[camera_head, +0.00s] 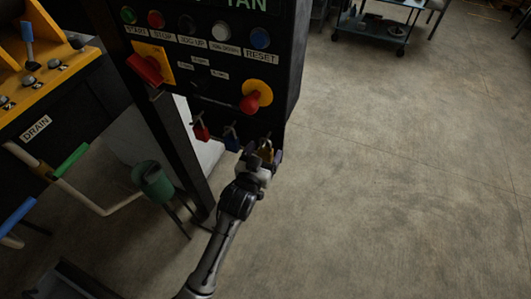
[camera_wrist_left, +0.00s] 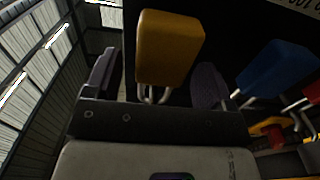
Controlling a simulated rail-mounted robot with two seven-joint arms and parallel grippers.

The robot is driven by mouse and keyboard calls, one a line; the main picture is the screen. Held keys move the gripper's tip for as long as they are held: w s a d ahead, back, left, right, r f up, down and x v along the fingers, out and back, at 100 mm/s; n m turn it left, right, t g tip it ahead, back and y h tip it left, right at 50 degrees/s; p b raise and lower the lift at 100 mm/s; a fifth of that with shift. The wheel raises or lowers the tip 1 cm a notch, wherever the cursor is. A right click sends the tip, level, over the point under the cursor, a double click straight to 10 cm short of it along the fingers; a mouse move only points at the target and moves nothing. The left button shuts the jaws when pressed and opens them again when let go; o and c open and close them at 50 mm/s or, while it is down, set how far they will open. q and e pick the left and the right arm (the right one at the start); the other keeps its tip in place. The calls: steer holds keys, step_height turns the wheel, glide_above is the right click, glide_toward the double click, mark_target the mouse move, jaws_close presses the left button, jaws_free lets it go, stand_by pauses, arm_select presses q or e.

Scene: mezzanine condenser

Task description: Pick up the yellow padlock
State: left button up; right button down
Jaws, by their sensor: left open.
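The yellow padlock (camera_head: 266,149) hangs at the lower right edge of the dark control panel. In the left wrist view its yellow body (camera_wrist_left: 168,48) and grey shackle show large. My left gripper (camera_head: 262,156) is at the padlock. In the wrist view its two dark fingers (camera_wrist_left: 156,68) are open, one on each side of the padlock. Dark gaps show between the fingers and the body, and I see no clear contact. My right gripper is in neither view.
A blue padlock (camera_head: 231,139) and a red padlock (camera_head: 200,128) hang left of the yellow one. A red knob (camera_head: 251,103) and a red switch handle (camera_head: 145,69) stick out above. Open floor (camera_head: 400,180) lies to the right.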

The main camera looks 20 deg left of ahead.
arm_select(q)
steer(key=shift+w, duration=0.55)
steer(key=c, duration=1.1)
steer(key=shift+o, duration=0.2)
steer(key=shift+s+r, duration=0.15)
steer(key=shift+r, duration=0.65)
steer(key=s, duration=1.7)
steer(key=shift+s+a+p, duration=0.2)
steer(key=shift+s+p, duration=0.2)
